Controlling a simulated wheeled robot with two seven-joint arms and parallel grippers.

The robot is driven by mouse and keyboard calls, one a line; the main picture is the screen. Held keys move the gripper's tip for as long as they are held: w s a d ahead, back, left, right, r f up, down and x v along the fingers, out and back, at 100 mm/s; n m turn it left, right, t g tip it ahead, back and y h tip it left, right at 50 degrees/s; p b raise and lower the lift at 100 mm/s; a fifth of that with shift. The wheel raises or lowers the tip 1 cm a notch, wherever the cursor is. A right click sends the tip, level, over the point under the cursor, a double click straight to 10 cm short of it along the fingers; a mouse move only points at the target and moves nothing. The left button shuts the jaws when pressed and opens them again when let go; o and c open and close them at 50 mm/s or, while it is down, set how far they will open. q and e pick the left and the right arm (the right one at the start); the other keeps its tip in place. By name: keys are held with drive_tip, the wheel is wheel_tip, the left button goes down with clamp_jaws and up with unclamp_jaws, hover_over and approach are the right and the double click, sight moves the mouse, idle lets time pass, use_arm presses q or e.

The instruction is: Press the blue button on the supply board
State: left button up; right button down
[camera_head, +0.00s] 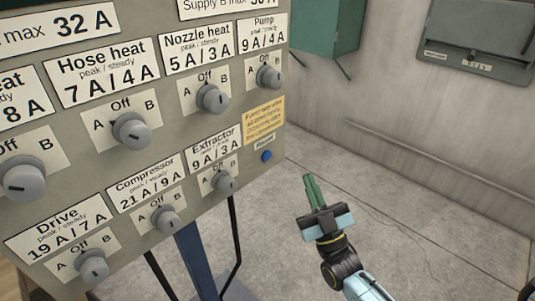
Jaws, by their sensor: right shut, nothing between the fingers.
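The supply board (75,185) fills the left half of the head view, with labelled rows of grey knobs. The small round blue button (266,156) sits at its lower right edge, under a yellow note (263,122) and a small label. My right gripper (312,190) is right of the board and lower than the button in the picture, apart from it. Its green fingers are together, shut and empty, and point up. My left gripper is not in view.
The Extractor knob (223,182) is the control closest to the button, just left and below. Behind are a grey wall with a green cabinet (320,27) and a grey wall unit (478,40). The floor around my right gripper looks clear.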

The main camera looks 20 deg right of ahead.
sight(267, 155)
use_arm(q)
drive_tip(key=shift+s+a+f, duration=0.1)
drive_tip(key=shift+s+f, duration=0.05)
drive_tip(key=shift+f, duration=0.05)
use_arm(e)
drive_tip(key=shift+f, duration=0.15)
